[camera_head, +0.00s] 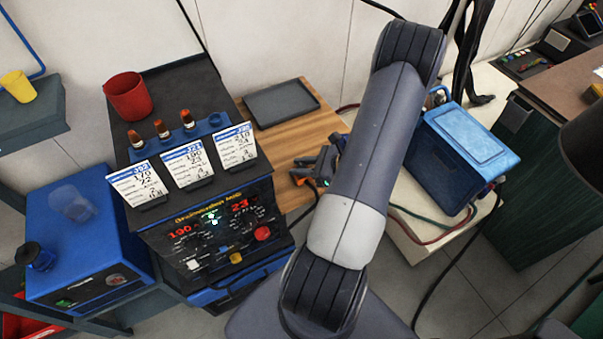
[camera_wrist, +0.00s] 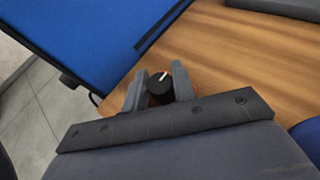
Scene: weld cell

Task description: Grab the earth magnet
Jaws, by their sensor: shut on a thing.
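The earth magnet (camera_wrist: 160,86) appears to be the small piece with a round black knob, a white pointer mark and a reddish-orange body. In the wrist view it sits between the two grey fingers of my gripper (camera_wrist: 159,89), which is shut on it. The wooden bench top (camera_wrist: 225,60) lies beneath; I cannot tell whether the magnet touches it. In the head view my gripper (camera_head: 315,171) is over the wooden bench, left of my arm, with orange showing by the fingers. My arm partly hides this area.
A dark tray (camera_head: 281,103) lies at the bench's back. The control unit (camera_head: 213,225) with cards (camera_head: 187,166) and a red cup (camera_head: 128,97) stands left. A blue box (camera_head: 458,150) with cables stands right. A blue machine (camera_head: 85,240) is far left.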

